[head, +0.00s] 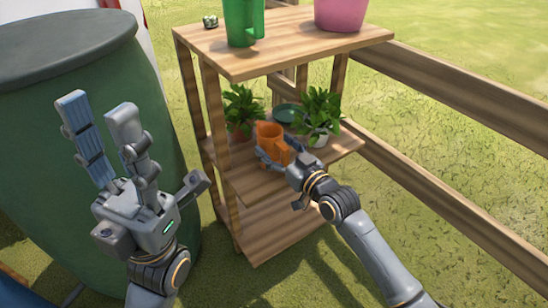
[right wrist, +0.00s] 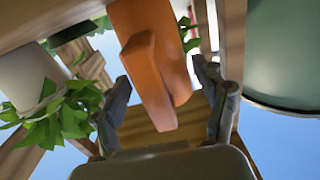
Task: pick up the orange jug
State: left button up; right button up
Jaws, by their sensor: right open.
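The orange jug (head: 270,137) stands on the middle shelf of the wooden rack, between two potted plants. In the right wrist view the jug (right wrist: 155,65) and its handle fill the space between the fingers. My right gripper (head: 277,150) is at the jug on the middle shelf. In the right wrist view my right gripper (right wrist: 165,95) is open, with one finger on each side of the jug; I cannot tell whether they touch it. My left gripper (head: 97,115) is open and empty, raised in front of the green barrel.
The wooden rack (head: 290,55) has a green jug (head: 243,22) and a pink pot (head: 340,14) on top. Potted plants (head: 320,112) and a green dish (head: 287,113) crowd the middle shelf. A green barrel (head: 60,80) stands left and a wooden fence (head: 450,95) right.

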jog(key=shift+w+a, duration=0.2)
jog(key=shift+w, duration=0.05)
jog(key=c, duration=1.2)
jog(key=shift+r, duration=0.2)
